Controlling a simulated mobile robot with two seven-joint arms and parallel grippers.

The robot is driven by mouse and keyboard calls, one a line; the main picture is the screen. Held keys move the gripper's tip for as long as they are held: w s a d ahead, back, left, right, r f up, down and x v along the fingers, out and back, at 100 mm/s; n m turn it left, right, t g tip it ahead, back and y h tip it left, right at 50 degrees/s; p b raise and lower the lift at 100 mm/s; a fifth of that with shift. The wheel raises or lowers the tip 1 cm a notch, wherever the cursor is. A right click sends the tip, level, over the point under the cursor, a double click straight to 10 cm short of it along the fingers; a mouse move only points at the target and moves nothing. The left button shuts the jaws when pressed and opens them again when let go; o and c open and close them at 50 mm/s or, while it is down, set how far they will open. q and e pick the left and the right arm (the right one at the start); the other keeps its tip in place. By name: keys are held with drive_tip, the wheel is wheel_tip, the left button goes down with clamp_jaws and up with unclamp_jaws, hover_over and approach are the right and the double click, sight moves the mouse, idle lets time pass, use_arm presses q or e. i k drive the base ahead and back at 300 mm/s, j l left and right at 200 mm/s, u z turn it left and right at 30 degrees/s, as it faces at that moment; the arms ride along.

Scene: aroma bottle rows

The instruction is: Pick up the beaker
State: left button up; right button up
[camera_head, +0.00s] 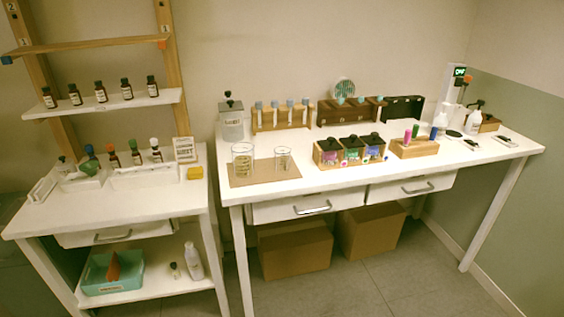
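A large clear glass beaker (242,161) with markings stands upright on a brown mat (263,178) at the left end of the long white table. A smaller clear glass beaker (283,159) stands upright to its right, on the same mat, apart from it. I cannot tell from the view which of the two the task names. Neither of my grippers shows in the head view.
A wooden tube rack (283,125) and a grey jar (231,122) stand behind the beakers. A wooden box of dark-lidded jars (329,154) stands to their right. The long table's front edge (262,199) is clear. A lower white table (62,216) with bottles stands left, across a narrow gap.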

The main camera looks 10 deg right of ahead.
sight(243, 160)
drive_tip(key=i+l, duration=0.15)
drive_tip(key=l, duration=0.25)
drive_tip(key=i+l, duration=0.2)
drive_tip(key=l, duration=0.2)
drive_tip(key=i+l, duration=0.15)
drive_tip(key=l, duration=0.2)
drive_tip(key=l+u, duration=0.15)
drive_tip(key=u, duration=0.25)
drive_tip(key=i+l+u, duration=0.1)
drive_tip(key=u, duration=0.25)
drive_tip(key=l+u, duration=0.25)
drive_tip(key=u, duration=0.15)
